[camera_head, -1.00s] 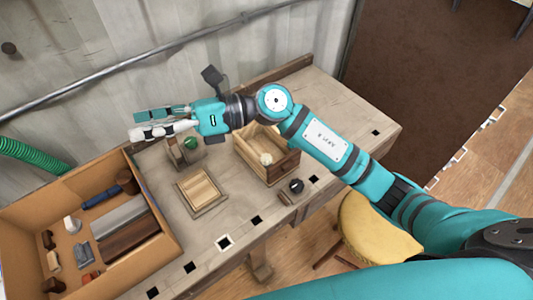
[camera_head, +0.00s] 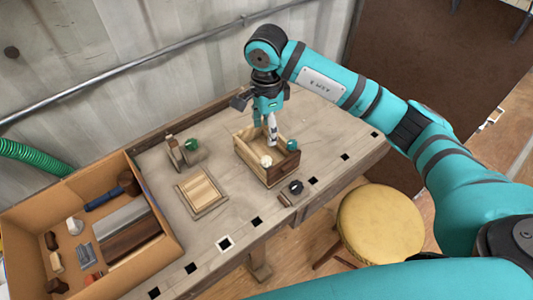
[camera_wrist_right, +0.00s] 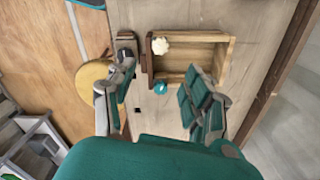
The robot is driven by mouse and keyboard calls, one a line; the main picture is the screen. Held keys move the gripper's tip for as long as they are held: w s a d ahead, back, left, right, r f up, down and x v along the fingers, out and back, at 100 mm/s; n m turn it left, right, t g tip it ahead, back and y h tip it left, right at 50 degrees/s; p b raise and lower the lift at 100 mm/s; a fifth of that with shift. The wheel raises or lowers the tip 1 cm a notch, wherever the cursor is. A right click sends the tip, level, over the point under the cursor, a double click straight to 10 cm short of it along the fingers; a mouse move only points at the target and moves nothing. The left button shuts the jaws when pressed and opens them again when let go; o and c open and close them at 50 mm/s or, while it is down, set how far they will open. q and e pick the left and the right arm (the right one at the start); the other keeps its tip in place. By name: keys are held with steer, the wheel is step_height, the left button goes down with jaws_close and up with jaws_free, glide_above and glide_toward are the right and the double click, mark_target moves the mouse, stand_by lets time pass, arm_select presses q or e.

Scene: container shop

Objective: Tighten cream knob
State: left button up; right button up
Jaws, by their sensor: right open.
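The cream knob (camera_head: 266,161) is a pale, lobed knob at the open wooden box (camera_head: 249,158) on the workbench. It also shows in the right wrist view (camera_wrist_right: 161,46), near the box's dark front wall. A green-teal knob (camera_head: 292,145) sits at the same dark front wall. My right gripper (camera_head: 270,138) points down above the box, beside the cream knob. Whether a finger touches the box is unclear. My left gripper is not in view.
A dark knob (camera_head: 296,187) on a small wooden block stands in front of the box. A slatted wooden board (camera_head: 201,192) and a block with a green knob (camera_head: 191,145) stand to the left. A tool crate (camera_head: 150,190) is further left. A yellow stool (camera_head: 380,222) stands below right.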

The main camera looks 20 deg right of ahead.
mark_target(267, 159)
step_height(267, 159, down, 12)
steer(key=p, duration=0.2)
steer(key=shift+p, duration=0.3)
jaws_close()
